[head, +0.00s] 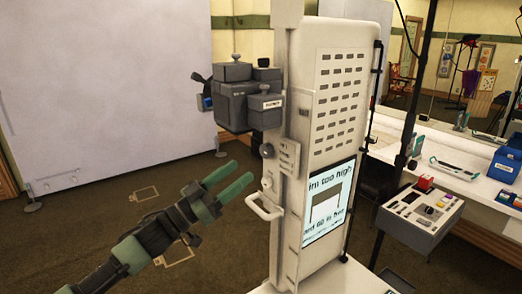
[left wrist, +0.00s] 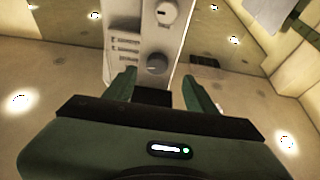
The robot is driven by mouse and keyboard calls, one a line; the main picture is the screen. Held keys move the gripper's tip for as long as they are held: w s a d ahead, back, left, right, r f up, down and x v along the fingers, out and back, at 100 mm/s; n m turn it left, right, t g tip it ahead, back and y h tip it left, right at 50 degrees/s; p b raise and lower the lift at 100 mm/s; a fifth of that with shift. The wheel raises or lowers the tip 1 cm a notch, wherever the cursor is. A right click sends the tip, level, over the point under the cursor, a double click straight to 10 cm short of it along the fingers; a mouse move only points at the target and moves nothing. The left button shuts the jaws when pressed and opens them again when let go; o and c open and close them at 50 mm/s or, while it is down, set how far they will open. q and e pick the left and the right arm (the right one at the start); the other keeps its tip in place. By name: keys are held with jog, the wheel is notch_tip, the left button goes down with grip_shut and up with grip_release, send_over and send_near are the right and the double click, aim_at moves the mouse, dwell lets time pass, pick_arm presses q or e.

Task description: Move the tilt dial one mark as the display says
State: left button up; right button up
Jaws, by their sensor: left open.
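A tall white booth column (head: 330,130) carries a lit display (head: 327,200) that reads "im too high", with a lower line only partly legible. On its narrow side are a dark round knob (head: 266,150) and a pale knob (head: 267,183) below it. In the left wrist view the dark knob (left wrist: 157,64) and the pale knob (left wrist: 166,13) appear beside small label lines. I cannot read which one is the tilt dial. My left gripper (head: 230,180) is open and empty, left of the knobs and apart from them. In the left wrist view the dark knob lies beyond and between the fingertips (left wrist: 160,85).
A dark camera box (head: 248,100) juts from the column above the knobs. A white handle (head: 265,208) sticks out below them. A control console (head: 420,215) and a long white counter (head: 460,170) stand at right. The floor at left is open.

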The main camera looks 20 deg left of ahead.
aim_at(263, 154)
pick_arm(q)
jog(key=p+x, duration=0.1)
jog(key=x, duration=0.1)
jog(key=p+x, duration=0.1)
jog(key=x, duration=0.1)
jog(key=p+x, duration=0.1)
jog(key=x, duration=0.2)
jog(key=shift+s+d+r, duration=0.15)
jog(key=shift+r, duration=0.15)
jog(key=shift+w+d, duration=0.15)
jog(key=shift+w, duration=0.1)
jog(key=shift+s, duration=0.1)
